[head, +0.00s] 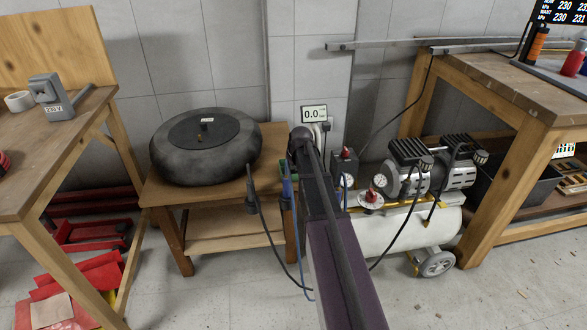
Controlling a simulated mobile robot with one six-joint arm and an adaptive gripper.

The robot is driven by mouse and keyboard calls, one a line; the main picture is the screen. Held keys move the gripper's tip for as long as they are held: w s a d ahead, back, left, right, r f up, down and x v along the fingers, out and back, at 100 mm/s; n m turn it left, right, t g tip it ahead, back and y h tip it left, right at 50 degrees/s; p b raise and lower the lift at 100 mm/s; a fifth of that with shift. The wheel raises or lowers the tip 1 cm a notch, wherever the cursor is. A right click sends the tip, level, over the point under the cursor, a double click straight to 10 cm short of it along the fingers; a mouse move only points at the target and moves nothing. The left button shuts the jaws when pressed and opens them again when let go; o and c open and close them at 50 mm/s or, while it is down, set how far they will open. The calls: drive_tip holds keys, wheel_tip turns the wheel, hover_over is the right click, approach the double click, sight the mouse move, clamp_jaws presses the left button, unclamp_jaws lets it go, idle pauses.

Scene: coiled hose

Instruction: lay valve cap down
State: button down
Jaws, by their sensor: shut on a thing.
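A black tyre (232,167) lies flat on a low wooden table left of centre. Its dark central disc (190,130) carries a small pale-and-dark item (207,121) and a tiny brass-coloured spot; I cannot tell whether either is the valve or its cap. I cannot make out a valve cap anywhere. My dark arm rises from the bottom centre to a rounded joint beside the table's right side. My gripper and anything in it are not visible; the arm may hide them.
The low wooden table (215,222) has little bare top around the tyre. Black and blue hoses hang at its right side. An air compressor (410,228) stands right of my arm. Workbenches flank both sides.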

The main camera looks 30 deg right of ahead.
drive_tip(key=shift+f, duration=0.2)
drive_tip(key=shift+c, duration=2.2)
unclamp_jaws()
drive_tip(key=shift+r, duration=0.1)
